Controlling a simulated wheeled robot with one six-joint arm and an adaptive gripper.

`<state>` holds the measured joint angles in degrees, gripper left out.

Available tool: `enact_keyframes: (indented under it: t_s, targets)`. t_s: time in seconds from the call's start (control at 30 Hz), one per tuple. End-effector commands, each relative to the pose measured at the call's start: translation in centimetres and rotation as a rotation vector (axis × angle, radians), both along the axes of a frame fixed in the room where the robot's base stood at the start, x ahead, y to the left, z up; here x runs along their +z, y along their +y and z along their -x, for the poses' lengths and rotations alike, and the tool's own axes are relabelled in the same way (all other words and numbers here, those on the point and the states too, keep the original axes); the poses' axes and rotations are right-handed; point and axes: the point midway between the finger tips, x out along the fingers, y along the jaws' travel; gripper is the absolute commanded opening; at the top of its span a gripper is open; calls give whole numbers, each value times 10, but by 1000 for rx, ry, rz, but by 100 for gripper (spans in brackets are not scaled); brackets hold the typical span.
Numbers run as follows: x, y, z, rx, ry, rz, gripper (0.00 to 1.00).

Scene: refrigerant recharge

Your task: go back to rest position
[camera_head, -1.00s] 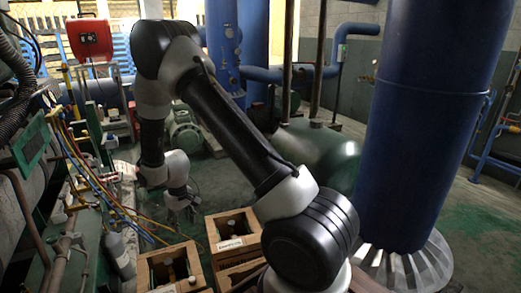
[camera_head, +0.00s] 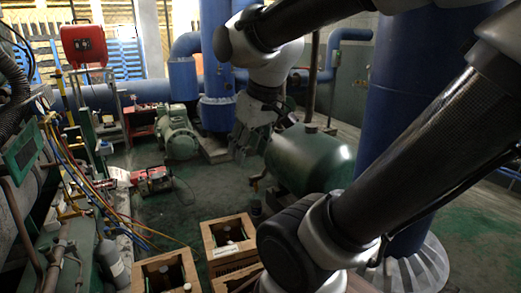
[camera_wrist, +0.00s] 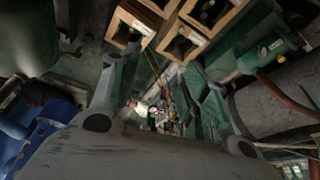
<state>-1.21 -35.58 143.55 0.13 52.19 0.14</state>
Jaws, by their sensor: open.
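My gripper (camera_head: 243,152) hangs fingers-down from my raised arm, near the middle of the head view. It is in front of the blue columns and left of the green tank. In the wrist view, my gripper (camera_wrist: 168,72) has its two fingers spread wide with nothing between them. It is apart from the objects around it. My arm links cross the upper right and lower right of the head view and hide part of the large blue column.
Wooden crates (camera_head: 207,232) holding bottles stand on the floor at the lower middle. Left are yellow, red and blue hoses (camera_head: 85,180) and a grey cylinder (camera_head: 111,264). A green tank (camera_head: 310,160) and a large blue column (camera_head: 410,115) stand right. Some green floor is clear between.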

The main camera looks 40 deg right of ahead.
Motion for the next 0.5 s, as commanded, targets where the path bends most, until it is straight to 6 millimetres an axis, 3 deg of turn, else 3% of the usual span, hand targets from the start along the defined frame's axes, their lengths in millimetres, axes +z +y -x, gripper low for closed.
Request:
enact_keyframes:
  t_s: [0.1,0.2,0.5]
  targets:
    - [3,-4,26,-14,-22,0,46]
    - [4,-5,35,-20,-28,1,46]
    - [3,-5,38,-22,-28,0,46]
